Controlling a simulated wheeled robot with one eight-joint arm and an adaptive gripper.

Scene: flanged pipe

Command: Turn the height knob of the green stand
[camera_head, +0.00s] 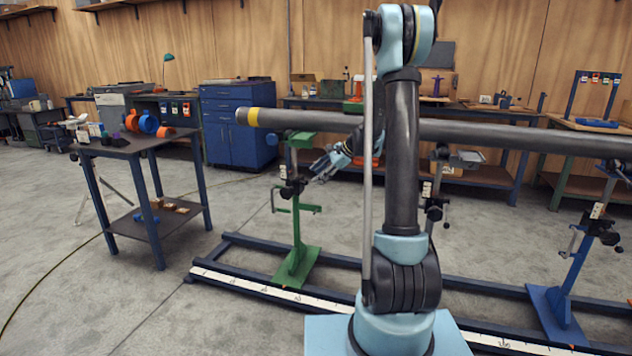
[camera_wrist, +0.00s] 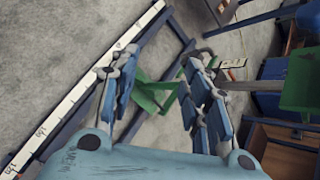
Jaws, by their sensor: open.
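The green stand (camera_head: 297,230) stands upright on the floor rail, left of my arm in the head view. Its dark height knob (camera_head: 290,189) sits on the post below the pipe. My gripper (camera_head: 318,168) is open and empty, just right of the post near knob height. I cannot tell whether it touches anything. In the wrist view, my gripper's blue fingers (camera_wrist: 162,68) are spread wide. The green stand's parts (camera_wrist: 150,94) show beyond and between them, and more green (camera_wrist: 302,85) shows at the right. The knob is not clearly visible in the wrist view.
A long grey pipe (camera_head: 480,132) with a yellow band runs just above my gripper. A rail with a white scale (camera_head: 262,291) lies below. A blue stand (camera_head: 556,302) is at right.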

